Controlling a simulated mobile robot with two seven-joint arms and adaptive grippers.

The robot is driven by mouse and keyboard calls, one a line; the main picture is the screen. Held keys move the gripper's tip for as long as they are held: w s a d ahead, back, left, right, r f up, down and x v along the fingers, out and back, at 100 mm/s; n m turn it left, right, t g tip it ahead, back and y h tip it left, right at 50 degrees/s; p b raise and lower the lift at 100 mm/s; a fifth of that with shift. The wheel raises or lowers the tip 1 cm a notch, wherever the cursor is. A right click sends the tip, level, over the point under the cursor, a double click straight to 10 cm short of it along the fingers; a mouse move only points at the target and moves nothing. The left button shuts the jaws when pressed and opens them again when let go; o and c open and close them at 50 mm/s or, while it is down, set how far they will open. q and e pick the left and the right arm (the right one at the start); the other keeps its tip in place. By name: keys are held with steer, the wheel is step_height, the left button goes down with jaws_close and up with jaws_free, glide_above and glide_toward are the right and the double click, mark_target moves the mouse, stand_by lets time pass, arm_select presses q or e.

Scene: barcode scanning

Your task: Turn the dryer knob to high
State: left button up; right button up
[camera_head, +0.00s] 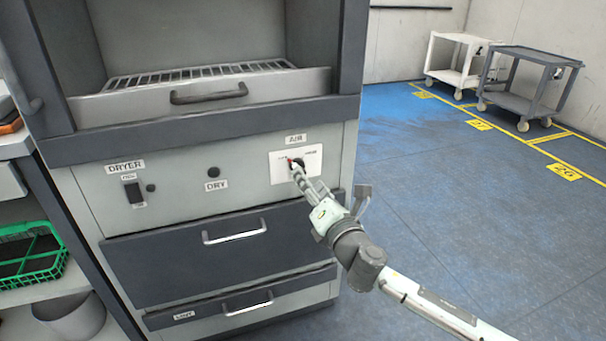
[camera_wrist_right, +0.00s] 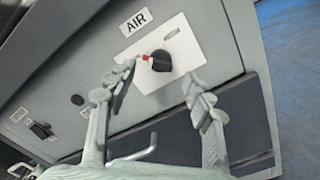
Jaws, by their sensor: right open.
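The dryer (camera_head: 130,212) is a grey cabinet with labels on its front panel. The black air knob (camera_wrist_right: 161,60) sits on a white plate (camera_wrist_right: 185,50) under an "AIR" label (camera_wrist_right: 136,21). Its red pointer (camera_wrist_right: 146,57) points left in the right wrist view. The knob also shows in the head view (camera_head: 298,162), partly hidden by my gripper. My right gripper (camera_wrist_right: 160,90) is open and empty, its fingers spread to either side of the knob and seemingly just short of it. Contact cannot be told. My left gripper is not in view.
Below the panel are a dark drawer (camera_head: 180,255) with a handle and a lower drawer. A green basket (camera_head: 30,255) stands on a shelf at left. The blue floor (camera_head: 440,200) at right is clear up to two carts (camera_head: 525,85).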

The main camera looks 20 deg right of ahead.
mark_target(296, 162)
steer(key=w, duration=0.5)
steer(key=shift+w, duration=0.25)
steer(key=c, duration=1.1)
